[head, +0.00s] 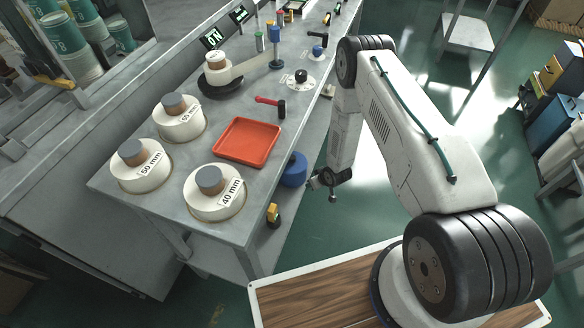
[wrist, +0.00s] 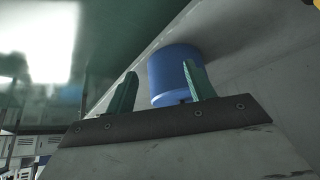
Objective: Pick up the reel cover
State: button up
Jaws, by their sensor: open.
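A blue round, drum-shaped piece (head: 293,170), which I take to be the reel cover, is at the right side of the workbench, below the top's edge. How it is supported there is not clear. My gripper (head: 322,183) is just right of it, at about its height, with a gap between them. In the wrist view the blue piece (wrist: 170,72) shows beyond my open gripper (wrist: 160,70). The right green finger overlaps its right part, and the left finger stands apart from it. Nothing is held.
A small yellow and black item (head: 273,215) is below the blue piece.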

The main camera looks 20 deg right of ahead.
aim_at(294, 159)
jog(key=w+t, duration=0.1)
jog(key=w+a+f+t+y, duration=0.1)
jog(key=w+a+t, duration=0.1)
jog(key=t, duration=0.1)
jog(key=shift+w+a+f+n+y, duration=0.15)
jog(key=shift+w+a+n+y, duration=0.15)
jog(key=shift+y, duration=0.1)
jog(key=w+r+t, duration=0.1)
jog(key=w+r, duration=0.1)
jog(key=w+a+r+t+y, duration=0.1)
jog(key=w+r+t, duration=0.1)
jog(key=shift+a+r, duration=0.1)
jog(key=shift+r, duration=0.25)
jog(key=x, duration=0.7)
jog(key=shift+w+a+r, duration=0.1)
jog(key=shift+w+r, duration=0.1)
jog(key=shift+w, duration=0.05)
grip_shut()
